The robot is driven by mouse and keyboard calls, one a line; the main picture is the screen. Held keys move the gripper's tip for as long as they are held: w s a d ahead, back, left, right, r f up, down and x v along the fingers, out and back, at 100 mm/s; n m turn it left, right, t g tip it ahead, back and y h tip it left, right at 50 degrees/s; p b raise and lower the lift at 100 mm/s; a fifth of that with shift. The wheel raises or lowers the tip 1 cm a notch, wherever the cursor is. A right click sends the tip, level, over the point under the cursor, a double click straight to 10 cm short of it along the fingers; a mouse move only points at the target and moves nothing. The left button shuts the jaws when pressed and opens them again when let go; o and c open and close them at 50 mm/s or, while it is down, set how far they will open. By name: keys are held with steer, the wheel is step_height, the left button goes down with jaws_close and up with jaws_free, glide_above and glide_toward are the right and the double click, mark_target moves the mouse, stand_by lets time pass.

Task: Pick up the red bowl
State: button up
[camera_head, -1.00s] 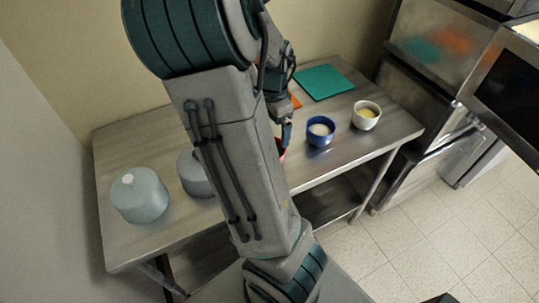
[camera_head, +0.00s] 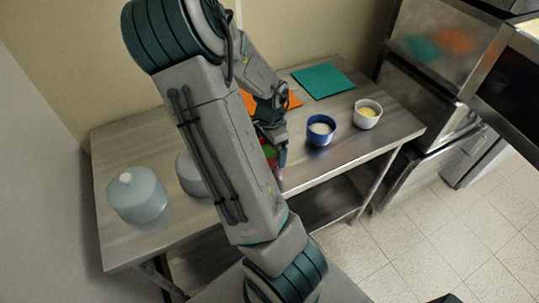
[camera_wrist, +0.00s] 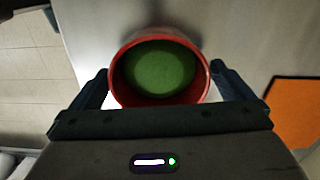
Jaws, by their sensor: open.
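The red bowl (camera_wrist: 205,88) has green contents and shows large in the wrist view, between the two fingers of my gripper (camera_wrist: 160,85). The fingers are open, one on each side of the bowl. A narrow gap seems to show at the right; whether the left finger touches the rim I cannot tell. In the head view my arm hides most of the red bowl (camera_head: 270,151); only a bit of red and green shows beside my gripper (camera_head: 277,160). The bowl stands on the metal table (camera_head: 340,165).
A blue bowl (camera_head: 320,138) with pale contents and a white bowl (camera_head: 367,122) with yellow contents stand to the right. A green mat (camera_head: 323,81) and an orange mat (camera_head: 294,100) lie behind. Grey domed covers (camera_head: 137,203) (camera_head: 189,176) stand at the left.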

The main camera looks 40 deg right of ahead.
steer(key=c, duration=1.1)
steer(key=shift+r, duration=0.1)
